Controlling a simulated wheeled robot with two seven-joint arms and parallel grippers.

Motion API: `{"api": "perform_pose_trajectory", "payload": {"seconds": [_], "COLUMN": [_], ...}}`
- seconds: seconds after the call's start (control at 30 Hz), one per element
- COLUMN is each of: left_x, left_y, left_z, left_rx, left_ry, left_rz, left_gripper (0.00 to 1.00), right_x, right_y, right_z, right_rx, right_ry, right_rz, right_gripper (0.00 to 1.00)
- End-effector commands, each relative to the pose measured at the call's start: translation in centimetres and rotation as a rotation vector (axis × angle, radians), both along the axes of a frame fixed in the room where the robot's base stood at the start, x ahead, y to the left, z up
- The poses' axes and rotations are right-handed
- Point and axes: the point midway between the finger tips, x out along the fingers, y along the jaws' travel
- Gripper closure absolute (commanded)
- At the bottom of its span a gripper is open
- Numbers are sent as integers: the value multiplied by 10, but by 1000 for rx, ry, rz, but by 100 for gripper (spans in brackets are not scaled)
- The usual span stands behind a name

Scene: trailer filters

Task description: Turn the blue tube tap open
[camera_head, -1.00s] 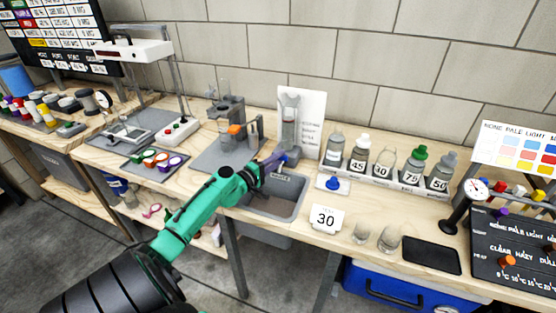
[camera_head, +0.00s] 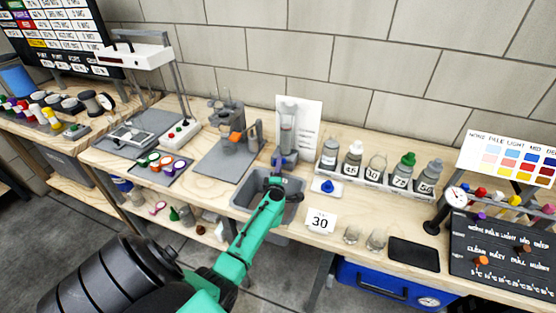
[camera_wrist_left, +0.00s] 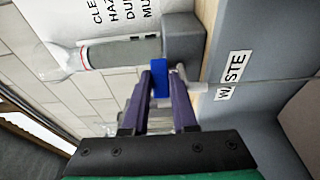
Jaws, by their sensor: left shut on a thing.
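The blue tap (camera_wrist_left: 160,66) sits at the foot of the clear tube (camera_wrist_left: 120,52), beside its grey base block (camera_wrist_left: 183,36). My left gripper (camera_wrist_left: 161,78) has its two purple fingers shut on the blue tap, one on each side. In the head view, the tube (camera_head: 286,138) stands upright before a white card, and my left gripper (camera_head: 280,166) reaches its foot from the front. There the fingers mostly hide the tap. A pale spout (camera_wrist_left: 191,86) shows beside the right finger. How far the tap is turned is hard to tell. My right gripper is out of view.
A grey waste basin (camera_head: 242,196) lies below the tube. A bottle rack (camera_head: 372,183) stands right of it, with a small blue-topped piece (camera_head: 327,187) and a "30" card (camera_head: 320,222) in front. A stand with an orange part (camera_head: 236,137) is to the left.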

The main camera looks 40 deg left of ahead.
Motion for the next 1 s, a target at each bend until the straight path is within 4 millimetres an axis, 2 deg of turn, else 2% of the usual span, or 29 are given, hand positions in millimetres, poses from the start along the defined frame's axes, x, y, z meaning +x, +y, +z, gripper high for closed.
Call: {"api": "perform_pose_trajectory", "payload": {"seconds": [0.4, 1.0], "left_x": [3, 3], "left_y": [-4, -3], "left_z": [-2, -2], "left_rx": [-2, -1], "left_ry": [1, 2], "left_rz": [236, 282], "left_gripper": [100, 100], "right_x": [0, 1], "right_y": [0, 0], "right_z": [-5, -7], "right_rx": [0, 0], "right_ry": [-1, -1], "right_rz": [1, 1], "right_gripper": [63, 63]}}
